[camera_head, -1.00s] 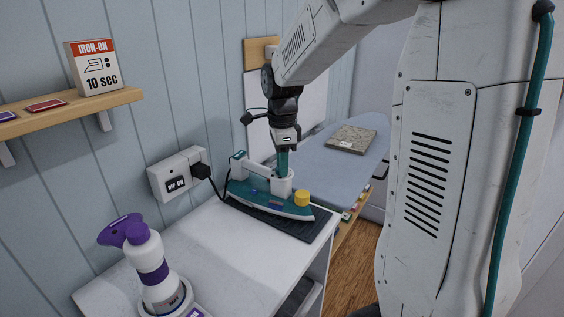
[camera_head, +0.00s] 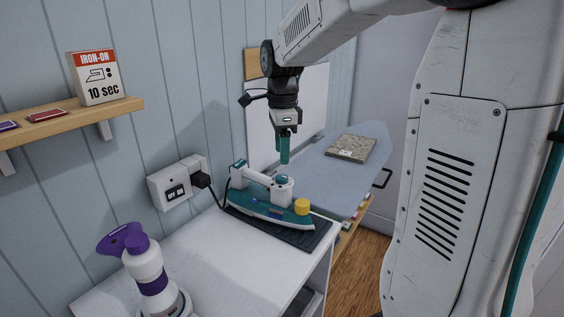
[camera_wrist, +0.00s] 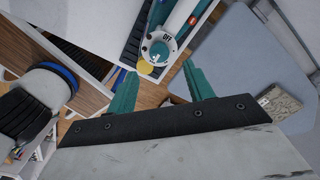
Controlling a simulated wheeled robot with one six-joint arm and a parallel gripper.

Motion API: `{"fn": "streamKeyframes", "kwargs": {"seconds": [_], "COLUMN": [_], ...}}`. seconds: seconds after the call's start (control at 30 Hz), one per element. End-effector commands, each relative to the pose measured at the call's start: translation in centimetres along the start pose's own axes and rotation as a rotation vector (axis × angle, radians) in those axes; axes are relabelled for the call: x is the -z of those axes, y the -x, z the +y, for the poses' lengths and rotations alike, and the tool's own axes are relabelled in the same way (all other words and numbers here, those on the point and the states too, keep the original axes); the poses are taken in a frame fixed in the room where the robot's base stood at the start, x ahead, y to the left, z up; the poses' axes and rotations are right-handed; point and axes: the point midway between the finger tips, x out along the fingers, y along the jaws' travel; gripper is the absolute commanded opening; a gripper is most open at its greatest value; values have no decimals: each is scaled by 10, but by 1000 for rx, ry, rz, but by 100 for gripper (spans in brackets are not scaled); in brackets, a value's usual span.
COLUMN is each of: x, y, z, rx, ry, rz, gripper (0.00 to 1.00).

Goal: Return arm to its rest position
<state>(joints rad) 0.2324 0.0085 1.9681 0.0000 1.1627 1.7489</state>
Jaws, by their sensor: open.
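My gripper (camera_head: 284,160) hangs above the iron in the head view, with its teal fingers pointing down. It is apart from the iron. In the wrist view my gripper (camera_wrist: 158,88) shows two teal fingers spread apart with nothing between them. The teal and white iron (camera_head: 266,208) rests on a dark ribbed mat (camera_head: 310,240) on the white cabinet top. Its dial, marked OFF, and yellow knob show just beyond the fingertips in the wrist view, where the iron (camera_wrist: 170,42) is partly cut off by the frame's top edge.
A blue-grey ironing board (camera_head: 325,178) with a folded patterned cloth (camera_head: 351,148) lies behind. A wall socket (camera_head: 178,186) with a plugged cord is left of the iron. A purple and white spray bottle (camera_head: 148,268) stands front left. A shelf (camera_head: 75,122) holds an iron-on sign (camera_head: 97,78).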

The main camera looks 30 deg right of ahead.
Motion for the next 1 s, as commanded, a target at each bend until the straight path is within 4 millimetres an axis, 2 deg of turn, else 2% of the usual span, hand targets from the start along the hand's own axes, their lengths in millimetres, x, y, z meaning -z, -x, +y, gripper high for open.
{"fn": "streamKeyframes", "kwargs": {"seconds": [0.17, 0.73, 0.87, 0.97, 1.0], "x": [0, 0, 0, 3, 4], "y": [11, 12, 10, -4, -6], "z": [0, 0, 2, 19, 31], "rx": [0, -1, -8, -47, -56], "ry": [0, 20, 176, 412, 527], "rz": [0, 0, 1, -1, -4], "gripper": [52, 52, 52, 52, 52]}}
